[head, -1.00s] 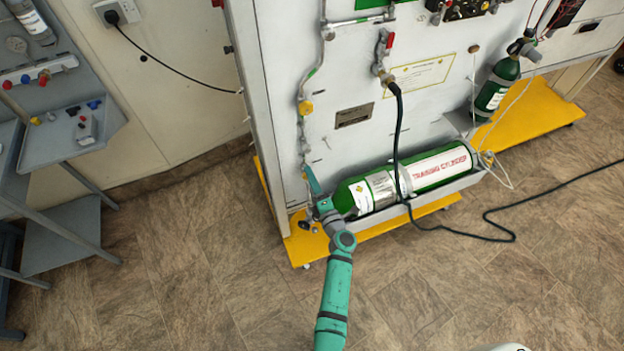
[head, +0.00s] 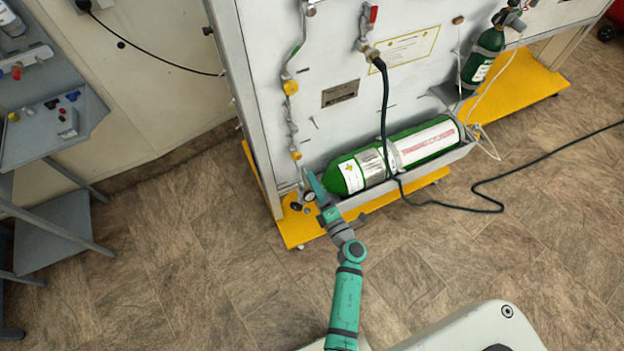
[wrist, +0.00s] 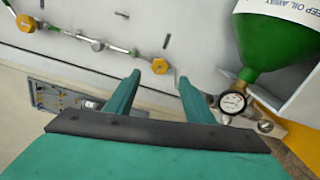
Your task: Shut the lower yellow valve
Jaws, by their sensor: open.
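The lower yellow valve (head: 296,155) is a small yellow knob low on the pipe at the left of the white panel. In the wrist view, it (wrist: 160,66) shows just beyond and between my fingertips, with no contact visible. My gripper (head: 311,180) is open and empty, just below and right of this valve in the head view. Its two teal fingers also show in the wrist view (wrist: 159,78). The upper yellow valve (head: 290,87) is higher on the same pipe; it also shows at the wrist view's upper left (wrist: 26,23).
The green training cylinder (head: 347,178) lies in its tray right of my gripper. A gauge (wrist: 233,102) is close to the right finger. A black hose (head: 385,115) hangs before the panel. The yellow base plate (head: 290,228) juts out below. Floor at left is open.

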